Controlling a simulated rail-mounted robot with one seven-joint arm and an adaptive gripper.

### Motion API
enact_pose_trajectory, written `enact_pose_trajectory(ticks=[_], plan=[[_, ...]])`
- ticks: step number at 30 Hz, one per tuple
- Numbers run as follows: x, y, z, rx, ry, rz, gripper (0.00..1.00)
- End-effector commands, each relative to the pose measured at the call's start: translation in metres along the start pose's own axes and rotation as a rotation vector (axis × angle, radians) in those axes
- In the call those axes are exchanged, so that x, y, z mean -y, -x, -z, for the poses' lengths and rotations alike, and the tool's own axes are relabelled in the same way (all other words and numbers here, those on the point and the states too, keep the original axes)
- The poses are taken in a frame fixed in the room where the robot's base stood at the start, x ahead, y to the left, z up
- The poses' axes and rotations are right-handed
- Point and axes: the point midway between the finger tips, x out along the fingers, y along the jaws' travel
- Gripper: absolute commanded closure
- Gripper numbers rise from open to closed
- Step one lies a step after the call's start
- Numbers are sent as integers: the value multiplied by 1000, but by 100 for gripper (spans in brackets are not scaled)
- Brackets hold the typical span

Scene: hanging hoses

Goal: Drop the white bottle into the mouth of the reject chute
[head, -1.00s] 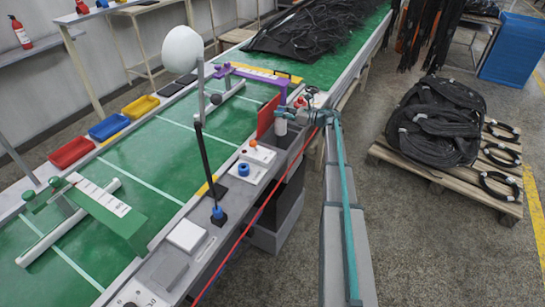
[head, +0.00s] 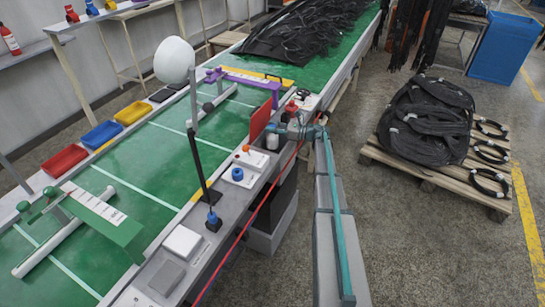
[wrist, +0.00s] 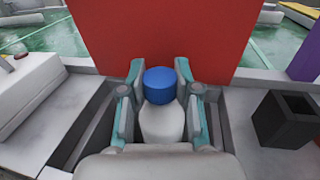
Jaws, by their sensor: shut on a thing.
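The white bottle (wrist: 162,122) with a blue cap (wrist: 160,85) is upright between the two fingers of my gripper (wrist: 161,100). My gripper is shut on it. In the head view the bottle (head: 272,142) shows as a small white shape just left of my gripper (head: 283,135). The reject chute's mouth is a grey-rimmed recess (wrist: 72,125) in front of a red upright panel (wrist: 165,35). The bottle is over or partly inside this recess, close to the panel. Its lower part is hidden by my gripper, so its depth cannot be told.
An orange button (head: 246,148) and a blue knob (head: 238,174) are on the ledge left of the chute. A black square holder (wrist: 287,120) stands to its right. A purple bracket (head: 248,82) is beyond the panel. The green conveyor (head: 150,150) lies behind.

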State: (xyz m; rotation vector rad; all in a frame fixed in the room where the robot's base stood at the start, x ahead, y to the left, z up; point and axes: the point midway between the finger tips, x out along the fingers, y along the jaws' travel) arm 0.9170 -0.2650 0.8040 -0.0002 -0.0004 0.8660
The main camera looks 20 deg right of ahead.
Motion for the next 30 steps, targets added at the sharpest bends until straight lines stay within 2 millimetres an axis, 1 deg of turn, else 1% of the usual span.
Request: enact_pose_trajectory(ticks=[2,3,7,16,20,23,26,30], plan=[[0,0,0,1,0,0,100],[0,0,0,0,0,0,62],[0,0,0,0,0,0,40],[0,0,0,-1,-1,0,39],[0,6,0,-1,-1,1,39],[0,17,0,-1,-1,0,39],[0,34,0,-1,-1,3,39],[0,62,0,-1,-1,3,39]])
